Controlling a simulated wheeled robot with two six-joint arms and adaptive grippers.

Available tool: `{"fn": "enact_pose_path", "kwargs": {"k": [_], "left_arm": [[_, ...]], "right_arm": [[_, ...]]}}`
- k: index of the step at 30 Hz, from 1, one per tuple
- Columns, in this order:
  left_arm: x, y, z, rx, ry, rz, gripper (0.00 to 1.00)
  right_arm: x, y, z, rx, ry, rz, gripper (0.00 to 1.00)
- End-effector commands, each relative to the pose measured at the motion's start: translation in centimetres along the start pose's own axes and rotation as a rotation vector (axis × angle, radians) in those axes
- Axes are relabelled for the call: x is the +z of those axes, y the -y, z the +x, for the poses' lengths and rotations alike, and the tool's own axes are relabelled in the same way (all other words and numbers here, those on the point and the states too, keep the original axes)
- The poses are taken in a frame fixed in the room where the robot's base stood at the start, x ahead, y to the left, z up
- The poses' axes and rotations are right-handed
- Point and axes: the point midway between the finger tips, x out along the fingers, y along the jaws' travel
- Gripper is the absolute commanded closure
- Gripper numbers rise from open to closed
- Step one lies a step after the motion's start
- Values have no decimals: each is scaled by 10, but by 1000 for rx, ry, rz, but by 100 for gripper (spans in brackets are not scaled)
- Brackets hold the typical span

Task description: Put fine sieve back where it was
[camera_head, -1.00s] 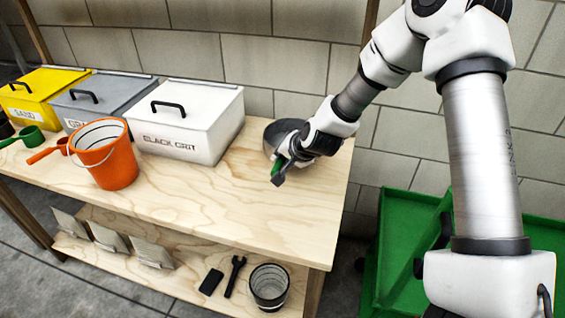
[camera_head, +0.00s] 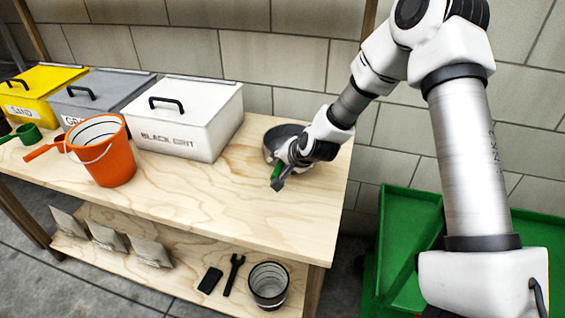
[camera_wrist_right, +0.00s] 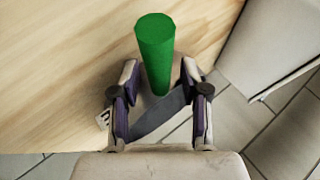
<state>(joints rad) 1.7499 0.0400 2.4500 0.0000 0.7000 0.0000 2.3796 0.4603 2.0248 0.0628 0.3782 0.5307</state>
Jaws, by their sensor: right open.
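The fine sieve appears to be the dark round pan (camera_head: 284,131) with a pale rim, at the right end of the wooden bench, partly hidden behind my right gripper. My right gripper (camera_head: 280,176) is low over the bench beside it. A green handle (camera_head: 276,170) shows at its fingers. In the right wrist view the green handle (camera_wrist_right: 156,55) stands out beyond the two open fingers (camera_wrist_right: 160,105). A grey strip (camera_wrist_right: 160,117) crosses between them; I cannot tell whether it touches them. My left gripper is out of view.
White (camera_head: 188,130), grey and yellow lidded boxes line the back of the bench (camera_head: 200,200). An orange bucket (camera_head: 108,160) stands left. A green tray (camera_head: 410,235) is at the right.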

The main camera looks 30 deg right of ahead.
Motion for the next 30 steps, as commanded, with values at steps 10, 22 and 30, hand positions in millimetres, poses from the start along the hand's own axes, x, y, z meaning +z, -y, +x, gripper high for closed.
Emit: {"fn": "enact_pose_path", "kwargs": {"k": [10, 22, 30], "left_arm": [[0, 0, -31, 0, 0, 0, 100], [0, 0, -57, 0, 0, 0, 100], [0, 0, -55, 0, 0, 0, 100]], "right_arm": [[-4, 7, -63, -4, 0, 7, 55], [-1, 3, -124, 0, 0, 1, 55], [-1, 2, -123, 0, 0, 0, 55]]}}
